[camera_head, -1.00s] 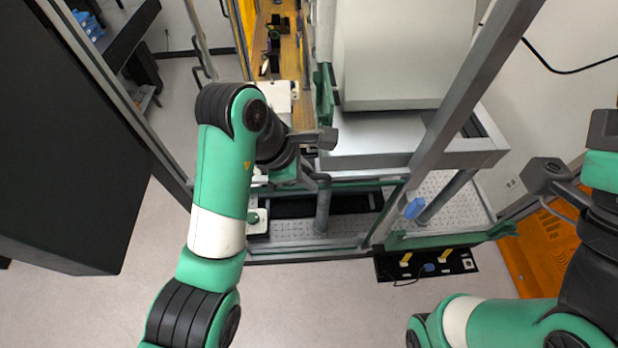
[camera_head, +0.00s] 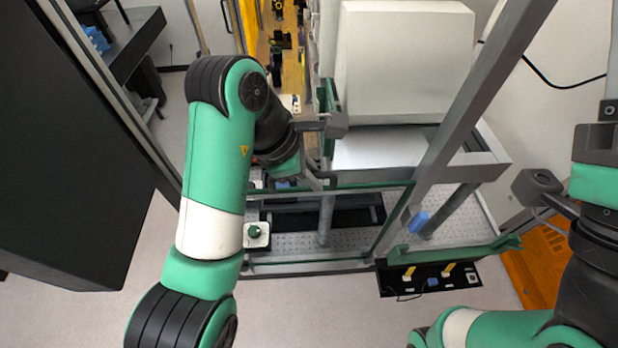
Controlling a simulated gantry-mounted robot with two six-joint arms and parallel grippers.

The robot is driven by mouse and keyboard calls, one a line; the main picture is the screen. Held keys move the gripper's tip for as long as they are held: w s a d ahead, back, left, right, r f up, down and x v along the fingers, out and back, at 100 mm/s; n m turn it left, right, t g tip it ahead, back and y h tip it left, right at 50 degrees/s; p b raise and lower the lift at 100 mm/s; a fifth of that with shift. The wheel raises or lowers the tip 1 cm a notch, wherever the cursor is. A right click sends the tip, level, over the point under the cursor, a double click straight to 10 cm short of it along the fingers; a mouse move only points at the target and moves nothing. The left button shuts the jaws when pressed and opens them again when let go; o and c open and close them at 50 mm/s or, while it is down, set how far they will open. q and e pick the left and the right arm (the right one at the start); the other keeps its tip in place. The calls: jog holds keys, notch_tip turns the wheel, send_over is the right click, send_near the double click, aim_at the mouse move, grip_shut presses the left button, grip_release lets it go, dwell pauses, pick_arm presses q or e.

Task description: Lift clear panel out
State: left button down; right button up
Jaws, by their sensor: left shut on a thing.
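The clear panel (camera_head: 372,188) is see-through with a green upper edge and stands upright at the front of the metal-framed enclosure. The perforated base behind shows through its area. My left gripper (camera_head: 318,182) is at the panel's upper edge, left of its middle, and is shut on it. The fingertips are small and partly hidden by my wrist, so the exact grip is unclear. My right arm is at the right edge of the view, apart from the panel. Its gripper (camera_head: 607,112) is cut off by the picture edge, and its jaws cannot be made out.
A diagonal grey frame post (camera_head: 480,95) stands right of the panel. A white box (camera_head: 405,65) sits on the enclosure behind. A black strip with yellow tabs (camera_head: 430,279) lies in front at the lower right. A large black cabinet (camera_head: 75,150) fills the left. Open floor lies in front.

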pick_arm(q)
jog(key=shift+r, duration=3.45)
jog(key=shift+s+d, duration=0.1)
